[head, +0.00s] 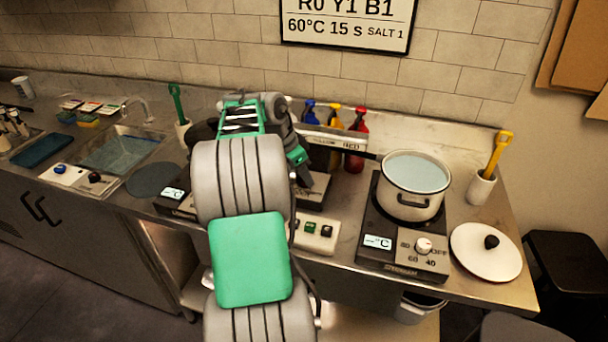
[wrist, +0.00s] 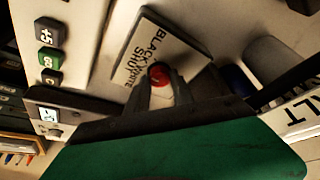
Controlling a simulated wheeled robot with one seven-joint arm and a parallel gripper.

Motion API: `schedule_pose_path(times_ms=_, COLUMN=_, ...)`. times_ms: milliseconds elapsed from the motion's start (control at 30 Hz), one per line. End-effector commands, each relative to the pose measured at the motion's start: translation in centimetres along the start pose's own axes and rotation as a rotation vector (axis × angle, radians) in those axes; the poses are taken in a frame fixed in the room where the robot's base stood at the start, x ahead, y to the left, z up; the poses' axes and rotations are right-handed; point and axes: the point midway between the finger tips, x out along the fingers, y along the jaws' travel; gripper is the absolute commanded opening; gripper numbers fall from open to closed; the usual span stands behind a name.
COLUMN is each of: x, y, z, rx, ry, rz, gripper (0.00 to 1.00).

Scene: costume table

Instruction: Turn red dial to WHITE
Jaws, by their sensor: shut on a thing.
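The red dial (wrist: 158,74) is small and round and shows in the wrist view. It sits by a pale label plate (wrist: 165,45) lettered BLACK, WHITE and SHUT. My gripper (wrist: 161,92) is shut on the red dial, with a finger on either side of it. Which word the dial points to cannot be told, as the fingers cover its lower part. In the head view my arm hides the dial and the gripper tips.
A white button box (head: 316,234) stands at the counter front. To its right are a hotplate (head: 378,242) with a pot of water (head: 411,201) and a white lid (head: 478,256). Blue, yellow and red bottles (head: 356,150) stand behind. A sink (head: 122,150) is at left.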

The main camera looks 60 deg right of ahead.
Motion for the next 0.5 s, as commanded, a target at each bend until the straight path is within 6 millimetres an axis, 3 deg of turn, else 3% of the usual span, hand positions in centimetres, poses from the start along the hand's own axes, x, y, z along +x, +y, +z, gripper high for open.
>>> schedule_pose_path(times_ms=500, x=0.14, y=0.09, z=0.04, rx=-0.045, ry=0.000, rz=-0.019, gripper=0.00)
